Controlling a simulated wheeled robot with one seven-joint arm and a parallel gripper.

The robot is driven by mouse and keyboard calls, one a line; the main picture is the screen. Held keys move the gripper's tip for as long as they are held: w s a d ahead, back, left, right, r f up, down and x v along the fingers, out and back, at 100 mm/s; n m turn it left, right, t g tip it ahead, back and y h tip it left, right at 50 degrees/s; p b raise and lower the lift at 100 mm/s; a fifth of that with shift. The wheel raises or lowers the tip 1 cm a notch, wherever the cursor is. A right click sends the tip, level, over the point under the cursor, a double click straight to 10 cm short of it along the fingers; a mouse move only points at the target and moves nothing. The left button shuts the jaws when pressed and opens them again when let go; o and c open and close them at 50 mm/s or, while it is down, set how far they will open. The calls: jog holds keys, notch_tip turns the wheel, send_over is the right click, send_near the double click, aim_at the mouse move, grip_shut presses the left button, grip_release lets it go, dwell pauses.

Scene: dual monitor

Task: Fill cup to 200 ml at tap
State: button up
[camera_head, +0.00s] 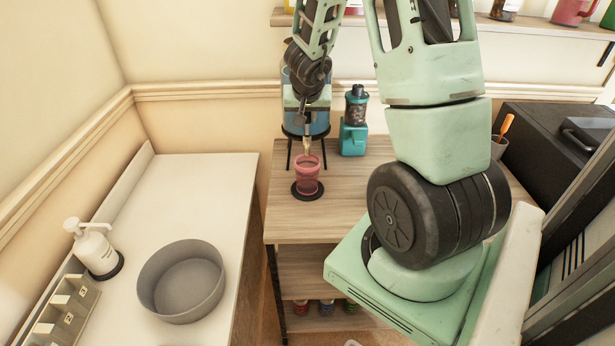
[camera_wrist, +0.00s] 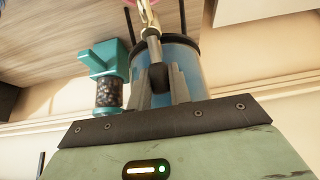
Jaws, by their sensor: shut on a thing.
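A pink cup (camera_head: 307,178) stands upright on a round black coaster (camera_head: 308,195) on the wooden table. Its fill level cannot be made out. A blue water container (camera_head: 322,121) on dark legs stands behind it, with a brass-coloured tap (camera_head: 307,147) above the cup. My gripper (camera_head: 308,123) is at the tap, in front of the container. In the wrist view, which is upside down, my gripper (camera_wrist: 159,84) has its grey fingers shut on the dark tap handle (camera_wrist: 158,76). The tap body (camera_wrist: 151,35) runs towards a pink edge of the cup (camera_wrist: 140,3).
A teal grinder (camera_head: 354,137) with dark beans stands right of the container. A white counter at left holds a grey bowl (camera_head: 180,282) and a pump bottle (camera_head: 95,249). A black machine (camera_head: 560,150) is at right. The table front is clear.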

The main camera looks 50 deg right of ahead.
jog(key=shift+s+a+r+t+h+b, duration=0.1)
jog(key=shift+s+a+t+h+b, duration=0.4)
jog(key=shift+b, duration=2.15)
jog(key=shift+s+a+t+h+b, duration=0.15)
jog(key=shift+t+h+b, duration=0.55)
jog(key=shift+b, duration=1.95)
jog(key=shift+s+a+t+h+b, duration=0.25)
jog(key=shift+t+h+b, duration=0.3)
jog(key=shift+b, duration=1.3)
jog(key=shift+s+a+t+h+b, duration=0.1)
jog(key=shift+a+t+h+b, duration=0.3)
jog(key=shift+b, duration=1.45)
